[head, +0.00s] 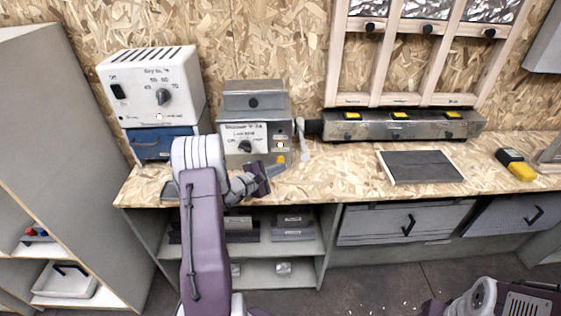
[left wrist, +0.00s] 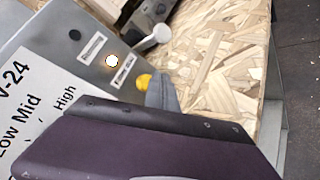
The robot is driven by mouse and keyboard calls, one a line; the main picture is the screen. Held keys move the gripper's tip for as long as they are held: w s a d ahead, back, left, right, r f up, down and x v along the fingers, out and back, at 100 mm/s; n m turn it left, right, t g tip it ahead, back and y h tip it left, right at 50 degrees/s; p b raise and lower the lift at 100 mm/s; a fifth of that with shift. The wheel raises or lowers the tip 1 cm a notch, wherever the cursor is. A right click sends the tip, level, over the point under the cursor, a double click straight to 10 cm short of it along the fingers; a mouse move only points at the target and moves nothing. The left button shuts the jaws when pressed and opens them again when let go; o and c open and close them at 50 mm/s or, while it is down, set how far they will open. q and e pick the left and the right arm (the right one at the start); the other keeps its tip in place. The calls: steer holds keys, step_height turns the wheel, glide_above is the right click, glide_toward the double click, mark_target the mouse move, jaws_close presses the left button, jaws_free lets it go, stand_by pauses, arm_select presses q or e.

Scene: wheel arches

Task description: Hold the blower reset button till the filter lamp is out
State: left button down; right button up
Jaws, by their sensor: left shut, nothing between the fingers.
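The blower (head: 262,132) is a grey box on the bench, with a "Low Mid High" knob (head: 245,146) on its front. Its round filter lamp (head: 281,145) glows warm white, and it shows lit in the left wrist view (left wrist: 112,61) too. The yellow reset button (head: 281,159) sits below the lamp; it also shows in the left wrist view (left wrist: 144,81). My left gripper (head: 275,167) is shut and empty, its grey fingertips (left wrist: 162,92) right at the button. Whether they touch or press it I cannot tell. My right gripper is out of view.
A white control box (head: 150,82) on a blue base stands left of the blower. A pale lever (head: 302,140) is close by on the blower's right. A dark panel (head: 420,166) and a yellow meter (head: 516,164) lie farther right, with bare bench between.

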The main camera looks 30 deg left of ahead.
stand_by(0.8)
arm_select(q)
steer(key=shift+w+a+f+b, duration=0.1)
steer(key=shift+w+a+b, duration=0.05)
steer(key=shift+w+b, duration=0.15)
steer(key=shift+w+a, duration=0.1)
steer(key=shift+w+a+b, duration=0.25)
steer(key=shift+w+b, duration=0.1)
steer(key=shift+w, duration=0.05)
stand_by(1.4)
steer(key=shift+s+d+b, duration=0.4)
steer(key=shift+s+d, duration=0.1)
steer(key=shift+s, duration=0.25)
